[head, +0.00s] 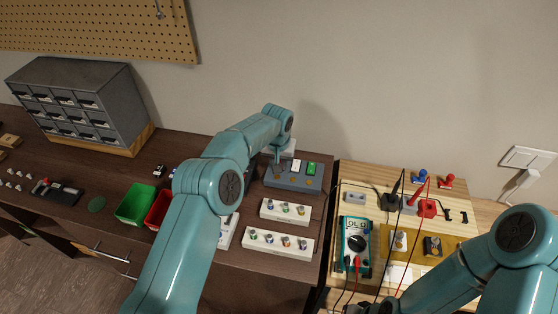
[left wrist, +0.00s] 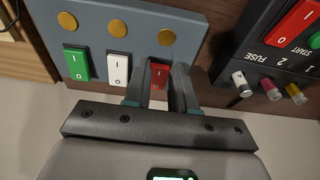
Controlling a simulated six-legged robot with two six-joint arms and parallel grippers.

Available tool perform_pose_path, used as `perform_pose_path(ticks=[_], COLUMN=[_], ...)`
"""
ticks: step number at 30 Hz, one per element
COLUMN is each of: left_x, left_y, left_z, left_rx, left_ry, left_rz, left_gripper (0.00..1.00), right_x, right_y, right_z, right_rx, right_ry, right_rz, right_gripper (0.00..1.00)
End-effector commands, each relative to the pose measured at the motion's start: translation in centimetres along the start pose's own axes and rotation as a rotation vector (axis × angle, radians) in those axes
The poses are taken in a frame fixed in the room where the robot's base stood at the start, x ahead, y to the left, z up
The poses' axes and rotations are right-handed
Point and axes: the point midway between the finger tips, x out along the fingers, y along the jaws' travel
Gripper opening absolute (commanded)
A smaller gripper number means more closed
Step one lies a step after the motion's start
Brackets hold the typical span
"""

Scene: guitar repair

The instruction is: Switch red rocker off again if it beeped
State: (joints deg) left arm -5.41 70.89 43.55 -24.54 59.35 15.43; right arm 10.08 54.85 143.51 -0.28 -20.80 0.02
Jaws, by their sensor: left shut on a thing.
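The grey-blue switch box (head: 292,182) stands at the back of the dark bench, with a white rocker (head: 297,163) and a green rocker (head: 311,168) in the head view. In the left wrist view its red rocker (left wrist: 160,76) sits beside the white one, marked I and 0. My left gripper (left wrist: 165,82) has its fingers on either side of the red rocker, shut on it. In the head view the arm hides this rocker. Which way the rocker is tipped cannot be told. My right arm (head: 468,265) is at the lower right; its fingertips do not show clearly.
A black fuse panel (left wrist: 270,60) with another red rocker (left wrist: 297,22) is close to the gripper. Several knobs sit in white racks (head: 262,240) in front of the box. A multimeter (head: 356,250) reading OL and its leads lie on the light bench. Green (head: 135,203) and red bins stand left.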

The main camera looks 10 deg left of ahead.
Motion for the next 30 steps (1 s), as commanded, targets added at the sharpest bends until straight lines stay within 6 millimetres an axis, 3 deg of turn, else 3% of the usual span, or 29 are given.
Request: perform_pose_path(ticks=[21, 22, 24, 30], left_x=[-0.40, -0.40, -0.40, -0.32], left_y=[-0.09, -0.09, -0.07, -0.02], left_z=[-0.35, -0.35, -0.34, -0.29], left_rx=[0.001, 0.001, 0.001, 0.001], left_ry=[-0.073, -0.073, -0.073, -0.075], left_rz=[0.004, 0.004, 0.004, 0.004], left_gripper=[0.00, 0.35, 0.51, 0.51], right_x=[-0.06, -0.06, -0.06, -0.05], right_y=[-0.02, -0.02, -0.02, -0.02], right_z=[0.01, 0.01, 0.01, 0.01], right_rx=[0.000, 0.000, 0.000, 0.000], right_ry=[0.000, 0.000, 0.000, 0.000], right_rz=[0.000, 0.000, 0.000, 0.000], right_gripper=[0.00, 0.00, 0.00, 0.00])
